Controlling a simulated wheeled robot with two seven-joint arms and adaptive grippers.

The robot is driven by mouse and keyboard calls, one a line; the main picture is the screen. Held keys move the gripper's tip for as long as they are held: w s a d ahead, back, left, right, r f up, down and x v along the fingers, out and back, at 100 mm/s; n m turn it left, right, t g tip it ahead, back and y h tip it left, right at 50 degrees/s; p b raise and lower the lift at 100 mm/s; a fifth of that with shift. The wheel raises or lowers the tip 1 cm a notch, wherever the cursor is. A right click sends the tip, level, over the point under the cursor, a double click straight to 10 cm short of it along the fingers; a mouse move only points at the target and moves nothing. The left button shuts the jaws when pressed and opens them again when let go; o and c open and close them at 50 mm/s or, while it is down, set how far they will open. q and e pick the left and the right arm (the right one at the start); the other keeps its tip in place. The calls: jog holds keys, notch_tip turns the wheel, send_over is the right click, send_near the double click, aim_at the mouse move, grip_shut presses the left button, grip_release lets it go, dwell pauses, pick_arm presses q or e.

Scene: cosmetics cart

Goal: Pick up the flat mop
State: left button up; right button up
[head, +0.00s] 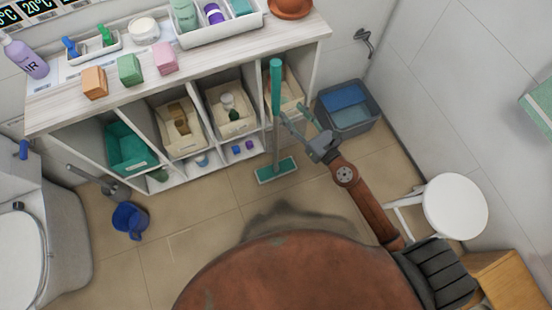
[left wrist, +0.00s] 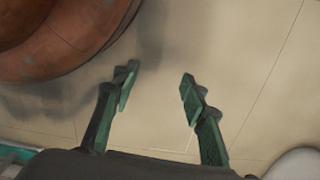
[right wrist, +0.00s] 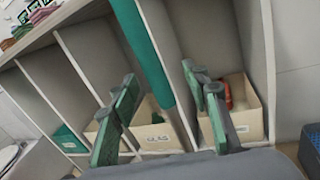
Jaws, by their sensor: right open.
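The flat mop (head: 276,85) stands upright in front of the shelf, with a green grip on top, a thin grey pole and a flat green head (head: 277,170) on the floor. My right gripper (head: 294,119) is open beside the pole, near the lower end of the green grip. In the right wrist view, the mop's green grip (right wrist: 147,55) shows between the open fingers (right wrist: 167,98); I cannot tell whether they touch it. My left gripper (left wrist: 158,84) is open and empty above the floor in its wrist view. It is not seen in the head view.
The shelf unit (head: 185,65) with bins stands behind the mop. A grey bin with blue contents (head: 347,105) is to its right. A white stool (head: 455,206) is at the right, a blue pitcher (head: 130,220) on the left floor. Floor around the mop head is mostly clear.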

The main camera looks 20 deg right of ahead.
aim_at(279, 103)
jog(key=shift+w+a+r+n+y, duration=0.3)
jog(key=shift+w+a+n, duration=0.15)
jog(key=shift+a+n, duration=0.4)
jog(key=x, duration=0.2)
jog(key=shift+w+f, duration=0.1)
jog(key=shift+w, duration=0.2)
jog(key=x, duration=0.4)
jog(key=shift+w+a+f+b, duration=0.15)
jog(key=shift+a+b, duration=0.05)
jog(key=shift+b, duration=0.15)
pick_arm(q)
jog(key=shift+d+r, duration=0.3)
jog(key=shift+r, duration=0.6)
pick_arm(e)
jog(key=shift+c, duration=0.7)
grip_shut()
